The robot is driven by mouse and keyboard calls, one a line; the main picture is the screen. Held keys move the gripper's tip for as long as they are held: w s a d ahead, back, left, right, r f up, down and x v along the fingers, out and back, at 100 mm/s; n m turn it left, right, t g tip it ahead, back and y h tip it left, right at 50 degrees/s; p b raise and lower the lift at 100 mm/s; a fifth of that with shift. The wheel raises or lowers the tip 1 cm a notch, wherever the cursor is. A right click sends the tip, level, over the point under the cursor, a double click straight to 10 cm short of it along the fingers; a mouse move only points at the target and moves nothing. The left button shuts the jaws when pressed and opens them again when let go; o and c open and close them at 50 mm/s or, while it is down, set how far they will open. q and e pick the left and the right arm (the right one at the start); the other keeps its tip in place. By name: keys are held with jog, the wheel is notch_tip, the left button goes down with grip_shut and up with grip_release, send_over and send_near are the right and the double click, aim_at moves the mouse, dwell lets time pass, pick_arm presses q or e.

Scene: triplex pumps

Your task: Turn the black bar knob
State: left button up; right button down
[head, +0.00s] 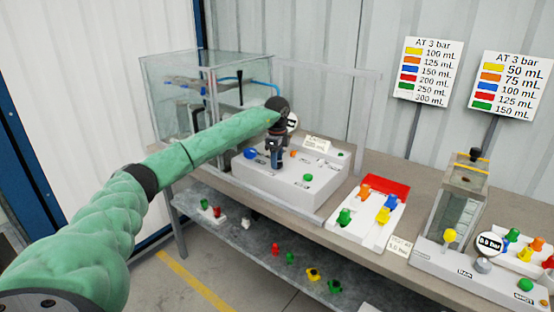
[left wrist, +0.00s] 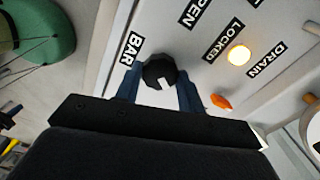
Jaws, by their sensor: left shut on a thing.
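The black bar knob (left wrist: 160,72) with a white mark sits on the light grey panel near the BAR label (left wrist: 130,48) in the left wrist view. My left gripper (left wrist: 160,85) has its blue fingers on both sides of the knob and is shut on it. In the head view my left gripper (head: 277,158) reaches down onto the grey console (head: 285,185); the knob is hidden there behind the gripper. My right gripper is not in view.
A lit button (left wrist: 239,55) and an orange part (left wrist: 220,101) are close to the fingers. A blue knob (head: 250,154) and a green button (head: 308,177) are on the console. A glass tank (head: 160,95) stands behind. A white tray (head: 345,232) with colored pieces lies to the right.

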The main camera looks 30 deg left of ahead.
pick_arm(q)
jog(key=n, duration=0.5)
jog(key=shift+r, duration=0.2)
jog(key=shift+w+n+p, duration=0.1)
jog(key=shift+n+p, duration=0.2)
jog(key=shift+n, duration=0.6)
jog(key=shift+a, duration=0.1)
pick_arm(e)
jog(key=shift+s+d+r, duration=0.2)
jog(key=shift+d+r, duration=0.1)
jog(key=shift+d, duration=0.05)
pick_arm(q)
jog(key=o, duration=1)
jog(key=shift+f, duration=0.1)
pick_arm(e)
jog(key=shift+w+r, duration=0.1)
